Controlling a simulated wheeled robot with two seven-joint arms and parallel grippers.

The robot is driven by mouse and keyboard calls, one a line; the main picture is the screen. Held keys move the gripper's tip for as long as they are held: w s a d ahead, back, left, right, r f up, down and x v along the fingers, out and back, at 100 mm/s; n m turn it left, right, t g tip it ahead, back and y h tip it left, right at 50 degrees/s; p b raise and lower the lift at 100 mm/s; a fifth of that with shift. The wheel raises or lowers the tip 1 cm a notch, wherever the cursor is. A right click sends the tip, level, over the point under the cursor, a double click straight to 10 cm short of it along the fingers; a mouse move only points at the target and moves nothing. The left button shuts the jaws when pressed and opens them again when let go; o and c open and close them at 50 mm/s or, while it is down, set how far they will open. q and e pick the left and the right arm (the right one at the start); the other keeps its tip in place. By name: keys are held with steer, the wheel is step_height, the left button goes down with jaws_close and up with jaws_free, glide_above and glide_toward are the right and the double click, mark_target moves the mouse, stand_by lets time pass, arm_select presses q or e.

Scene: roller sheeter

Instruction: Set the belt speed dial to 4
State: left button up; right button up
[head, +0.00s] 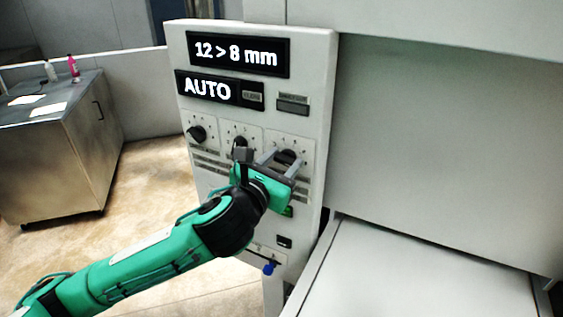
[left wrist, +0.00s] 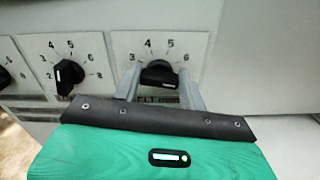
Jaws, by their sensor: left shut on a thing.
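The belt speed dial (left wrist: 158,75) is a black knob on a white plate, with numbers 3, 4, 5 and 6 showing around it and a partly hidden label below. A white mark shows at the knob's lower right; I cannot tell surely which number it points to. In the head view the dial (head: 287,155) is the rightmost of three in a row. My left gripper (left wrist: 159,83) is shut on this knob, one finger on each side. It reaches the panel from the lower left in the head view. My right gripper is not in view.
The control panel (head: 315,120) shows "12 > 8 mm" and "AUTO". Two more dials, a middle one (left wrist: 67,76) and a left one (head: 197,134), sit close left. A blue-tipped lever (head: 268,269) is below. A steel cabinet (head: 60,160) stands at left.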

arm_select(q)
steer(key=shift+n, duration=0.3)
steer(key=shift+n+p, duration=0.5)
steer(key=shift+n, duration=0.4)
steer(key=n+p, duration=0.1)
steer(key=n, duration=0.2)
steer(key=shift+w+a+n, duration=0.1)
steer(key=shift+a+n, duration=0.05)
steer(key=shift+n, duration=0.15)
steer(key=n+p, duration=0.2)
steer(key=n, duration=0.4)
steer(key=shift+a, duration=0.1)
steer(key=n+p, duration=0.1)
steer(key=n, duration=0.4)
steer(key=shift+f+n, duration=0.15)
steer(key=shift+n, duration=0.25)
steer(key=n+p, duration=0.1)
steer(key=n, duration=0.5)
steer(key=shift+f+p, duration=0.2)
steer(key=shift+p, duration=0.2)
steer(key=o, duration=1)
